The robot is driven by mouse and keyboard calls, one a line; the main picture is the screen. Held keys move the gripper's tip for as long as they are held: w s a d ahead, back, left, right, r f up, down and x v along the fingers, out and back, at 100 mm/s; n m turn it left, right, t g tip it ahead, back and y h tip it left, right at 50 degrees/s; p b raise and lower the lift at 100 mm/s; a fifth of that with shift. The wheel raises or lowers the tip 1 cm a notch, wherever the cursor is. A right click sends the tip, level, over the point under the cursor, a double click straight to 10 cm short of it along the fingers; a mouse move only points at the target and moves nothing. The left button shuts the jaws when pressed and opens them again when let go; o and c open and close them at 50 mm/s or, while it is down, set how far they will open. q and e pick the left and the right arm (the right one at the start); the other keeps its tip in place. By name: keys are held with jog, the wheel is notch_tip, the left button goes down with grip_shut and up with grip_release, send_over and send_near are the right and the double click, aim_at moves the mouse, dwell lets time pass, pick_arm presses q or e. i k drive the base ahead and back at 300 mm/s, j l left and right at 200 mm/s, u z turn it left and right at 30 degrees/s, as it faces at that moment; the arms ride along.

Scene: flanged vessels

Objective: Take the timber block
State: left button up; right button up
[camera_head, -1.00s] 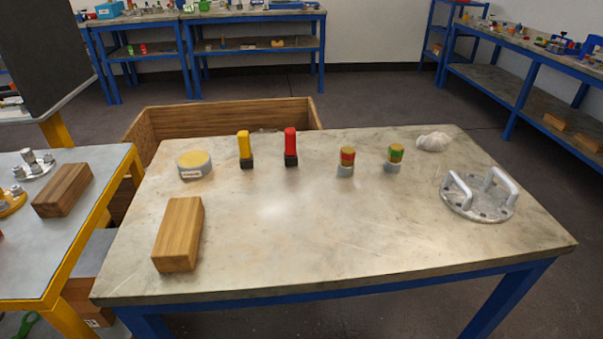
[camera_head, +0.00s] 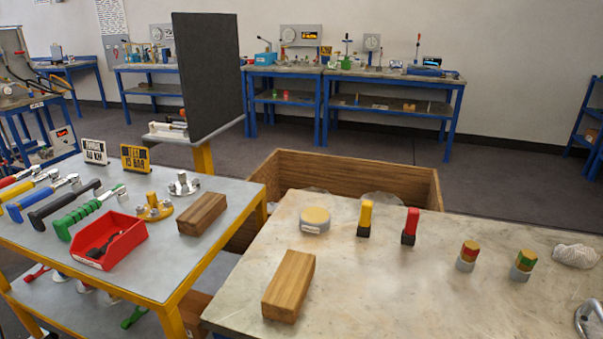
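A timber block (camera_head: 289,285) lies on the left part of the stone-topped table (camera_head: 372,290), near its left edge. A second, darker timber block (camera_head: 202,213) lies on the grey top of the yellow-framed table (camera_head: 172,262) to the left. Both blocks lie flat, with nothing touching them. Neither of my grippers is in view.
On the stone-topped table stand a round tin (camera_head: 315,220), a yellow marker (camera_head: 366,218), a red marker (camera_head: 411,226) and two banded pieces (camera_head: 467,255). A red bin (camera_head: 108,240) and several wrenches crowd the left table. A wooden crate (camera_head: 350,170) stands behind.

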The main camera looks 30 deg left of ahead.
aim_at(193, 221)
jog(key=u, duration=1.65)
jog(key=i+j, duration=0.1)
jog(key=j, duration=0.3)
jog(key=i+j, duration=0.15)
jog(key=j, duration=0.25)
jog(key=i+j, duration=0.1)
jog(key=j, duration=0.3)
jog(key=j+z, duration=0.15)
jog(key=z, duration=0.2)
jog(key=i+j+z, duration=0.1)
jog(key=z, duration=0.2)
jog(key=j+z, duration=0.15)
jog(key=z, duration=0.2)
